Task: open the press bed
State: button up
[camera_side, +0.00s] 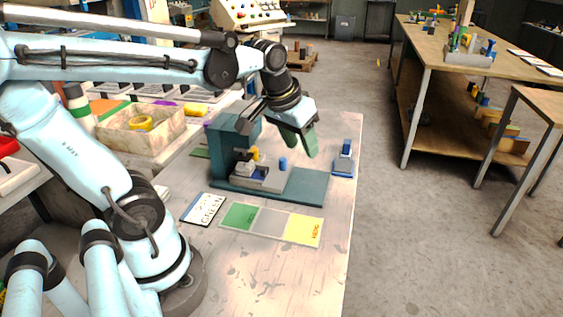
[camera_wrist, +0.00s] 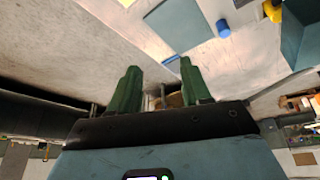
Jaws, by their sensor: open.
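The teal press (camera_side: 232,133) stands on a teal base plate (camera_side: 305,187) on the worktable. Its low grey bed (camera_side: 264,184) carries a dark blue part, with a yellow piece (camera_side: 255,153) above it. A blue cylinder (camera_side: 283,163) is at the bed's right end; it also shows near the top of the wrist view (camera_wrist: 223,28). My gripper (camera_side: 300,143) hangs tilted above and right of the bed, touching nothing. In the wrist view its green fingers (camera_wrist: 160,85) are apart and empty. I cannot tell how far the bed is out.
A small blue stand (camera_side: 343,160) is right of the press, near the table edge. A card reading GREEN (camera_side: 203,208) and a green, grey and yellow strip (camera_side: 270,221) lie in front. A bin (camera_side: 142,137) with a yellow ring is at left.

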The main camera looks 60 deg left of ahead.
aim_at(284, 158)
jog(key=w+a+n+g, duration=0.4)
jog(key=a+n+g, duration=0.15)
jog(key=a, duration=0.75)
jog(key=shift+t+h, duration=0.4)
jog(key=shift+t, duration=0.05)
notch_tip(284, 158, down, 13)
jog(key=shift+s+a+r, duration=0.1)
jog(key=shift+s, duration=0.05)
jog(key=shift+c, duration=0.3)
grip_shut()
